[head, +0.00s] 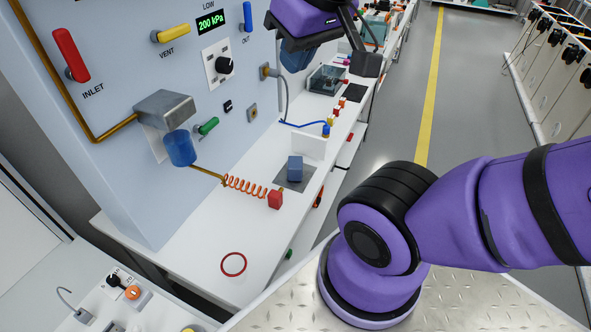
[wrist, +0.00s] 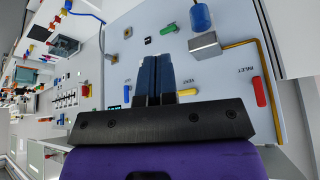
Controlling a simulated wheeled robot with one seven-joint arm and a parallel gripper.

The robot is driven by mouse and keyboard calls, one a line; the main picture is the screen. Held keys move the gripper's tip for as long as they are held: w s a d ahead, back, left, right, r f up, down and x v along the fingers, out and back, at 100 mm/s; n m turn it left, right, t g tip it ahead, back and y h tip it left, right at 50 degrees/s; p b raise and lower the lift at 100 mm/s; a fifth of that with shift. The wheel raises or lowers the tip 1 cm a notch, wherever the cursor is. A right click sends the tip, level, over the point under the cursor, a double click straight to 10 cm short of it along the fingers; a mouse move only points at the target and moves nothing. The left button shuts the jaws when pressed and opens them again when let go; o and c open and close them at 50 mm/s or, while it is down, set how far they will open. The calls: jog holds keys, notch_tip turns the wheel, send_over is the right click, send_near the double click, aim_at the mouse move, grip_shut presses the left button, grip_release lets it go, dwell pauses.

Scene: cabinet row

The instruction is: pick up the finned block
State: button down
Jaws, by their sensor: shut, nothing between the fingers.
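A small blue block (head: 294,168) sits on a dark grey square pad (head: 283,178) on the white bench in the head view. It is the likeliest finned block, but it is too small to make out fins. I cannot pick it out in the wrist view. My gripper (head: 298,62) is up in front of the panel, above and apart from the block. In the wrist view its two blue fingers (wrist: 156,60) are together with nothing between them, pointing towards the panel.
The blue-grey panel (head: 130,60) carries a red INLET handle (head: 71,55), a yellow VENT handle (head: 170,33) and a metal box (head: 165,110). A coiled orange hose with a red end block (head: 275,200) lies near the pad. A white upright plate (head: 308,146) stands behind the blue block. A red ring (head: 233,264) lies in front.

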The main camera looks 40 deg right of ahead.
jog(key=c, duration=1.2)
grip_release()
jog(key=shift+w, duration=0.15)
jog(key=shift+c, duration=0.2)
jog(key=o, duration=1)
jog(key=shift+m, duration=0.4)
jog(key=w, duration=0.2)
jog(key=w+d+f, duration=0.1)
jog(key=shift+w, duration=0.4)
jog(key=shift+c, duration=0.2)
jog(key=m+g, duration=0.5)
jog(key=m, duration=0.3)
send_over(295, 162)
notch_tip(295, 162, down, 40)
jog(key=shift+a+r, duration=0.1)
jog(key=shift+r, duration=0.1)
jog(key=shift+s+f, duration=0.15)
jog(key=shift+f, duration=5.6)
